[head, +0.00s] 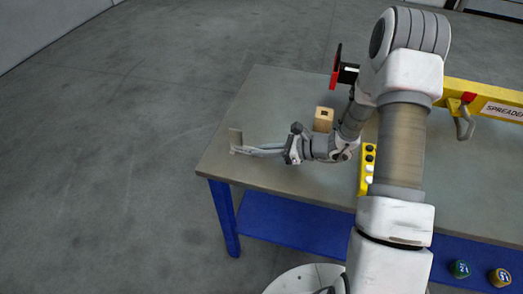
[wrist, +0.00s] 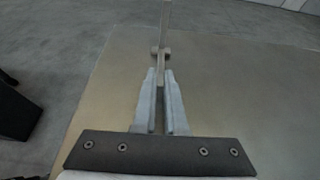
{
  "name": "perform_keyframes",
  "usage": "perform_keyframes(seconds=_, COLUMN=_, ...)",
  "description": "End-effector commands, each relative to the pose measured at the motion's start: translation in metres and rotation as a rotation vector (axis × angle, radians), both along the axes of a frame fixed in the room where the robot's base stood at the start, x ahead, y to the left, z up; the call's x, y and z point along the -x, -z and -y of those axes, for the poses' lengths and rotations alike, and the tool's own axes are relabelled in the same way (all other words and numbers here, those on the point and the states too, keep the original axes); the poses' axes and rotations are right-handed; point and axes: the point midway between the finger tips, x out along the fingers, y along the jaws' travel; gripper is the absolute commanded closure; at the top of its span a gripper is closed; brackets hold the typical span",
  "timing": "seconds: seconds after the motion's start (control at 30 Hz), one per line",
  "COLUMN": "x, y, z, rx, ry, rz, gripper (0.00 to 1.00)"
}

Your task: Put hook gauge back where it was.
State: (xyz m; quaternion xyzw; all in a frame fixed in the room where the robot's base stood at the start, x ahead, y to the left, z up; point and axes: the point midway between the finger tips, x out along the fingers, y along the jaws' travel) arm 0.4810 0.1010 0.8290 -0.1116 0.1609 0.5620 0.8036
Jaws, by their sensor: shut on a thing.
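My gripper (head: 241,150) is shut on a thin flat grey-brown piece, which I take to be the hook gauge (head: 235,137). The gripper points left over the left part of the table. In the wrist view the two fingertips (wrist: 160,76) close on the gauge (wrist: 166,28), which stands out beyond them as a narrow strip with a small wider part near the tips. I cannot tell whether the gauge touches the table.
The grey table top (head: 270,100) is bare around the gripper. A wooden block (head: 323,119) with a dark hole stands behind my wrist. A red and black item (head: 337,70), a yellow spreader beam (head: 490,101) and a yellow button box (head: 366,171) lie rightward.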

Motion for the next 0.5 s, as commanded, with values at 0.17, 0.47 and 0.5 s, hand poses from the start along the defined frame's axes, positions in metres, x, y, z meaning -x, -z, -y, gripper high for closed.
perform_keyframes(seconds=0.17, x=-0.0001, y=0.0032, z=0.0001, rx=0.0, ry=0.0, rz=0.0, gripper=0.8)
perform_keyframes(seconds=0.47, x=-0.0001, y=0.0031, z=0.0001, rx=0.0, ry=0.0, rz=0.0, gripper=0.61)
perform_keyframes(seconds=0.5, x=-0.0001, y=0.0031, z=0.0001, rx=0.0, ry=0.0, rz=0.0, gripper=0.61)
